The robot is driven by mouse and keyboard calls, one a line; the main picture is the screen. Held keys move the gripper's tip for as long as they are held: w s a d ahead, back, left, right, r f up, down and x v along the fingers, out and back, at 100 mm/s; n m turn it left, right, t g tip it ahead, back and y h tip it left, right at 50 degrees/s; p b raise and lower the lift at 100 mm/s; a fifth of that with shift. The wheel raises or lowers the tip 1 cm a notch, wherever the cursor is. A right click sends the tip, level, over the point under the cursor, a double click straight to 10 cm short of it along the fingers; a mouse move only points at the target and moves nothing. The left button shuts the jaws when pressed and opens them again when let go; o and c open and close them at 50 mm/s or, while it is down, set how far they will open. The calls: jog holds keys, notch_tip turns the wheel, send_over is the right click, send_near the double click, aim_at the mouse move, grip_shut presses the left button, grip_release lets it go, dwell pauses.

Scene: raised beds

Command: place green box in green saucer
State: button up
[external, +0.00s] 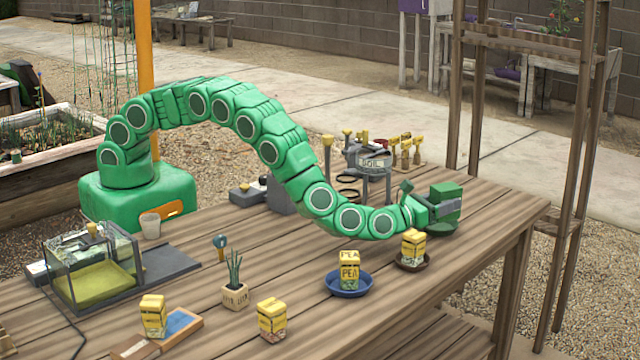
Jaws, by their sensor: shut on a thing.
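The green box (446,192) is at the right part of the wooden table, at the end of my arm. My gripper (442,208) is shut on it from the left. The green saucer (442,230) is directly below the box, partly hidden by the box and gripper. The box looks upright. I cannot tell whether its bottom touches the saucer or hangs just above it.
A brown saucer (412,266) with a yellow box (413,243) stands close in front. A blue saucer (348,289) holds a pea box (349,268). Several items, including a soil tub (372,160), stand behind my arm. The table's right edge is near.

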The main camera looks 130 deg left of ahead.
jog(key=shift+f, duration=0.75)
jog(key=shift+f, duration=0.65)
